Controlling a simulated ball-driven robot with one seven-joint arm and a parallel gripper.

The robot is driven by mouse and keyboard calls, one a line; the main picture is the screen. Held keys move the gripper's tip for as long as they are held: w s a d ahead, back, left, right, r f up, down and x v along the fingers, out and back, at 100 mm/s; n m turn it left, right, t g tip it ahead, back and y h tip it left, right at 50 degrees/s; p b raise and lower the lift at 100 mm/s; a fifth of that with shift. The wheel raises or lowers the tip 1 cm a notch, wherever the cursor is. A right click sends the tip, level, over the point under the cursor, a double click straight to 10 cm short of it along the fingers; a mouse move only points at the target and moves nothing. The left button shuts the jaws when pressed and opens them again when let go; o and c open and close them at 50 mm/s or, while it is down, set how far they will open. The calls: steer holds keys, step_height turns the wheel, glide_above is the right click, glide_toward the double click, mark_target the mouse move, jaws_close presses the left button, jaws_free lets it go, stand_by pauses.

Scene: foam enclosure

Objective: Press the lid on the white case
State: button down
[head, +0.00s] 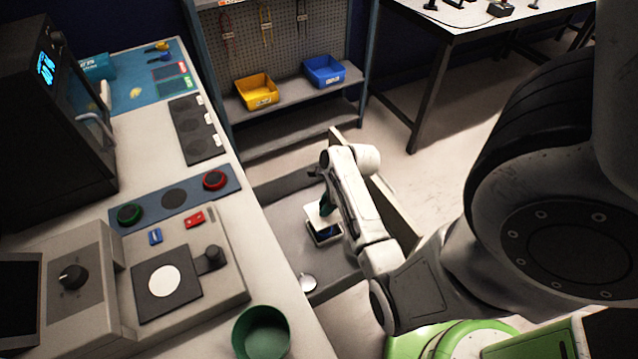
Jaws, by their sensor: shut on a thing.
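The white case (325,240) sits low on the grey floor of a shallow enclosure, right of the long counter. A dark blue area shows in it below a white, flat lid (312,214). My gripper (326,207) points down at the lid and is shut on it, over the case. The fingertips are small and dark here, partly hidden by my arm. The lid looks tilted or offset from the case; I cannot tell whether its edge touches the rim.
A shelf with yellow (257,92) and blue (323,71) bins stands behind.

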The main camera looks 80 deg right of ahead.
mark_target(327, 219)
steer(key=shift+s+a+f, duration=0.2)
steer(key=shift+f, duration=0.05)
step_height(327, 219, down, 4)
steer(key=b, duration=0.5)
steer(key=shift+b, duration=0.3)
steer(key=shift+f+b, duration=0.35)
steer(key=shift+f, duration=0.7)
steer(key=shift+p, duration=0.9)
steer(key=shift+f+p, duration=0.15)
steer(key=shift+p, duration=0.5)
stand_by(1.6)
steer(key=shift+c, duration=1.8)
jaws_free()
